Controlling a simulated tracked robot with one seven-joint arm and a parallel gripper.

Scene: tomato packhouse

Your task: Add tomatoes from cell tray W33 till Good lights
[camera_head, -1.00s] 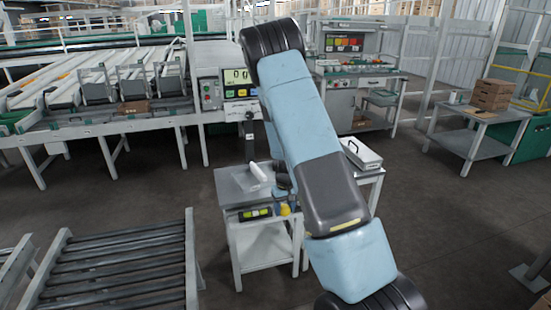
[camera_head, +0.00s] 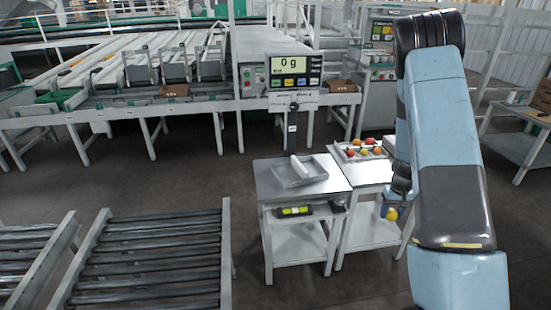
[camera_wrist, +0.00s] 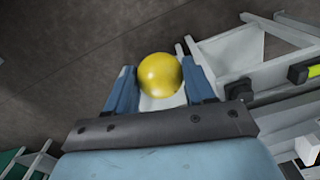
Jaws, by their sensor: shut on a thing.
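My gripper (camera_wrist: 160,88) is shut on a yellow tomato (camera_wrist: 160,74), held between its two blue fingers in the wrist view. The yellow tomato also shows in the head view (camera_head: 392,214), in front of the right-hand table. The cell tray (camera_head: 341,150) holds several red, orange and yellow tomatoes on that table; my arm hides part of its right side, and I see no label W33 that I can read. A scale display (camera_head: 288,65) reads 0 g. A pale grey tray (camera_head: 300,172) with a white upright piece stands on the left-hand table.
The two white tables (camera_head: 292,190) stand side by side. A roller conveyor (camera_head: 150,255) lies at the front left. Sorting lanes (camera_head: 130,60) fill the back. A side table (camera_head: 520,125) stands at the right. The floor between is clear.

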